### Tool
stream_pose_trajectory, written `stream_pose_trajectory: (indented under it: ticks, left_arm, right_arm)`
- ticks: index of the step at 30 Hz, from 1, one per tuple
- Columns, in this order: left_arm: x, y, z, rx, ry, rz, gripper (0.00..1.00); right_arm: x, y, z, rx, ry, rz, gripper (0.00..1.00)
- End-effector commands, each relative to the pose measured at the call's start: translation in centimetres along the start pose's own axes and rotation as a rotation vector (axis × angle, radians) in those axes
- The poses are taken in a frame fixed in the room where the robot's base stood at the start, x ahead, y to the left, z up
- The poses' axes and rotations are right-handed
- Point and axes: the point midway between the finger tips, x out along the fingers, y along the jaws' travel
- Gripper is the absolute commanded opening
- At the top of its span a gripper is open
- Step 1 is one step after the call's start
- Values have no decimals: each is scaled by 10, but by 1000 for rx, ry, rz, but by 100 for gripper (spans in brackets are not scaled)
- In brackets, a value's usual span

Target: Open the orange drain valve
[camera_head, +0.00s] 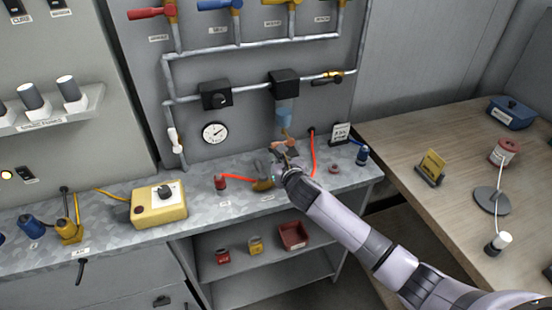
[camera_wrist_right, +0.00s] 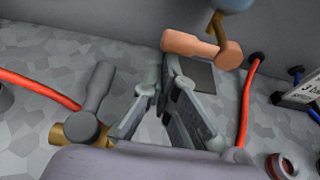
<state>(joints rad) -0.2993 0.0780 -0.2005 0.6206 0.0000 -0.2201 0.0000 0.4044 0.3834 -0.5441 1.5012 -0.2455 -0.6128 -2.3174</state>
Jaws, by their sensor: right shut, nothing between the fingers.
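The orange drain valve handle (camera_head: 284,143) is below the blue translucent bowl (camera_head: 285,112) under the wall pipework. In the right wrist view the orange handle (camera_wrist_right: 195,48) lies roughly level, joined to a brass stem (camera_wrist_right: 224,40) at its right end. My right gripper (camera_head: 287,155) reaches in from the lower right. In the wrist view its fingertips (camera_wrist_right: 168,66) meet just below the left end of the orange handle, with nothing between them. I cannot tell whether they touch the handle. My left gripper is not in view.
A grey-handled brass valve (camera_wrist_right: 85,120) lies on the bench to the gripper's left, with a red hose (camera_wrist_right: 40,88). Another red hose (camera_wrist_right: 247,105) rises at right. A small sign (camera_head: 340,133) and a blue fitting (camera_head: 362,155) stand on the right bench end.

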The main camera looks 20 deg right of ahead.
Motion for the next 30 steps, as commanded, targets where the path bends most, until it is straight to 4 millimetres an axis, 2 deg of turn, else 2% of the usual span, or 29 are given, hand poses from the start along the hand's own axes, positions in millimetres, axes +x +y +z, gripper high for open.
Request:
stream_pose_trajectory:
  ticks: [20, 30]
  left_arm:
    - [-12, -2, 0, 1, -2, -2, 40]
    - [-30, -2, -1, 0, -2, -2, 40]
  right_arm:
    - [-2, 2, 7, 97, -1, 33, 0]
    - [-6, 6, 20, 247, -2, 87, 0]
